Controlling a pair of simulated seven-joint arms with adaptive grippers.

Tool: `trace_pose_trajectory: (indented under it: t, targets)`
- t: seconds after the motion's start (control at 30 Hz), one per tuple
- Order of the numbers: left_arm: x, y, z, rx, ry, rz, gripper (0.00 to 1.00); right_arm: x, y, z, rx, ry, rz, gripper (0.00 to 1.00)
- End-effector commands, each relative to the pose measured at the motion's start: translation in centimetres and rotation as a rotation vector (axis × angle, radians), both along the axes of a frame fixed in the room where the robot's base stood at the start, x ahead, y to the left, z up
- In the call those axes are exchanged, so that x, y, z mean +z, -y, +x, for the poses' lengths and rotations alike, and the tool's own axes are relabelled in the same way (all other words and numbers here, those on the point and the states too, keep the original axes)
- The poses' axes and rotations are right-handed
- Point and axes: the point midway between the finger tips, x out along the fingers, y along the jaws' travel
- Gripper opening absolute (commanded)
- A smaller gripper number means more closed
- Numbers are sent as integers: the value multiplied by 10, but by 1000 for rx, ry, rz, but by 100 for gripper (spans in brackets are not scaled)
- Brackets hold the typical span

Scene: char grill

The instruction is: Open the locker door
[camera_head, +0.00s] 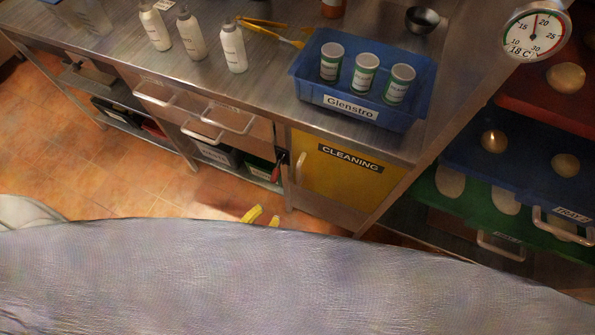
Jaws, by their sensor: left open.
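The yellow locker door (338,186) labelled CLEANING sits under the counter, right of the drawers. It looks shut. Its pale upright handle (300,168) is on the door's left side. The two yellow fingertips of my left gripper (264,218) show above a large grey shape at the bottom of the head view. They are apart and empty, below and left of the handle, not touching the door. The rest of this gripper is hidden. My right gripper is not in view.
A small black and red object (279,166) hangs just left of the locker. A blue crate (305,90) with jars stands on the counter above. Trays (470,212) with pull handles are at the right. Tiled floor (130,185) is free at the left.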

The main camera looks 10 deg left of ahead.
Motion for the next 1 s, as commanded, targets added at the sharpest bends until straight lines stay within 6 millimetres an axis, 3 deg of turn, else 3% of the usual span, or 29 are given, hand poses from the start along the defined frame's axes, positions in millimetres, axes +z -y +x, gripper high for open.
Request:
trace_pose_trajectory:
  t: [0.1,0.37,1.0]
  targets:
    - [20,4,3,-6,56,-43,38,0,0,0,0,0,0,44]
    - [25,10,18,-5,74,-64,38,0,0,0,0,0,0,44]
    - [25,58,120,-4,71,-62,38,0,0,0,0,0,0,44]
